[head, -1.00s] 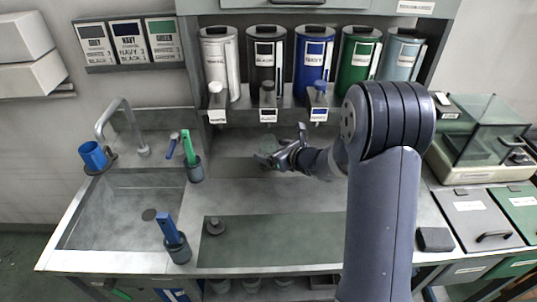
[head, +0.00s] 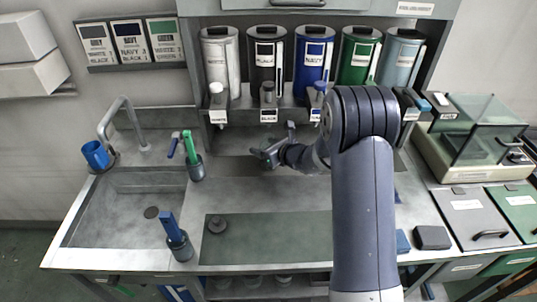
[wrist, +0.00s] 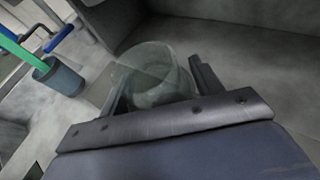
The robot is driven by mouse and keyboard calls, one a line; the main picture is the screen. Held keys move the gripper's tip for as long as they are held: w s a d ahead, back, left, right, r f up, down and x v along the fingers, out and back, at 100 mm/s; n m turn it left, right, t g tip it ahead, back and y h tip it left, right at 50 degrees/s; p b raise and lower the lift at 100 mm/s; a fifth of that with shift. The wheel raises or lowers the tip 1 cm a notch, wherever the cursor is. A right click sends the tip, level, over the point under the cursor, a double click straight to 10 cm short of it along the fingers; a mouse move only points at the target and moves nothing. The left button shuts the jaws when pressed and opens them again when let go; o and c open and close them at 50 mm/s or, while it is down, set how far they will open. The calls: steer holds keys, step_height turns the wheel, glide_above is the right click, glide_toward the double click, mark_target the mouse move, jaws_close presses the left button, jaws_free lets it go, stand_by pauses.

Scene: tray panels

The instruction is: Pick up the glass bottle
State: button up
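The glass bottle (wrist: 160,80) is clear, pale greenish and round, standing on the grey counter in the wrist view. My gripper (wrist: 162,88) has one finger on each side of it. The fingers are spread, with the glass between them; whether either touches it I cannot tell. In the head view my gripper (head: 277,143) is low over the back of the counter, under the dispensers, its fingers apart. The bottle is too faint to make out clearly there.
Above are several labelled canisters (head: 314,60) with small nozzles (head: 268,93). A green mat (head: 275,238) with a small grey weight lies in front.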

steer(key=c, duration=0.9)
steer(key=shift+r, duration=0.1)
